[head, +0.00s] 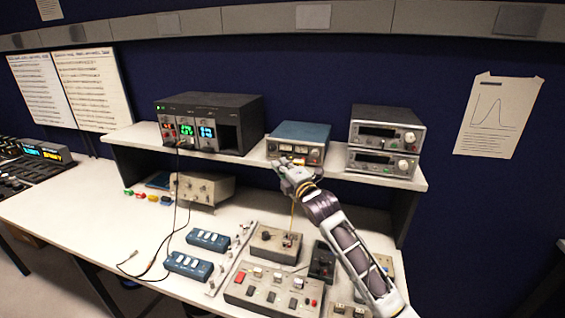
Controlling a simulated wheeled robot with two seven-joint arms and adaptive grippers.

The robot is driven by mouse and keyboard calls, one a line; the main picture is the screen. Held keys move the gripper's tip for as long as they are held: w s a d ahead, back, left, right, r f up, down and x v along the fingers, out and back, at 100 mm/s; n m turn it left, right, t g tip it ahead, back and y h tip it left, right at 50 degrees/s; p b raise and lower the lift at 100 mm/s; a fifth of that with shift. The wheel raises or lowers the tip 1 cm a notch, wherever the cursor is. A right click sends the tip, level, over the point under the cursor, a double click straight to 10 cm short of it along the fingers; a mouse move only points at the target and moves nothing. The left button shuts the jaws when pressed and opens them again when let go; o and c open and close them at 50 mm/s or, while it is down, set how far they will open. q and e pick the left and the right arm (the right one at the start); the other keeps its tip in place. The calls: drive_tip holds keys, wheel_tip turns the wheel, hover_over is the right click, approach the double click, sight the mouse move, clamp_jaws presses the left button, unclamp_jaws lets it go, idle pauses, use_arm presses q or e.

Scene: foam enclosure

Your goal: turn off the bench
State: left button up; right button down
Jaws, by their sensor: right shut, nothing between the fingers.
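The bench (80,210) has a raised shelf (259,157) along its back. On the shelf, a dark modular unit (245,104) shows lit red, green and cyan displays. A blue-topped box (302,131) with a small lit panel stands in the middle. Two stacked grey instruments (383,115) with dark displays and knobs stand at the right. My right gripper (284,164) is shut and empty, in front of the blue-topped box's lower front; I cannot tell whether it touches. It hides part of that front. My left gripper is out of view.
Below the shelf are a beige box (203,187), blue switch boxes (208,240), a grey control panel (272,288) with buttons, and a knobbed box (275,243). A thin black cable (175,222) hangs down onto the bench. A lit instrument (45,152) is at far left.

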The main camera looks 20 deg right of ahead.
drive_tip(key=shift+w+d, duration=0.3)
drive_tip(key=shift+w, duration=0.2)
drive_tip(key=shift+r, duration=0.15)
drive_tip(key=shift+w+d+r+p, duration=0.1)
drive_tip(key=shift+d+r+p, duration=0.1)
drive_tip(key=shift+r+p, duration=0.35)
drive_tip(key=shift+w+d+r+p, duration=0.15)
drive_tip(key=shift+r+p, duration=0.15)
drive_tip(key=shift+p, duration=0.3)
drive_tip(key=shift+f, duration=0.15)
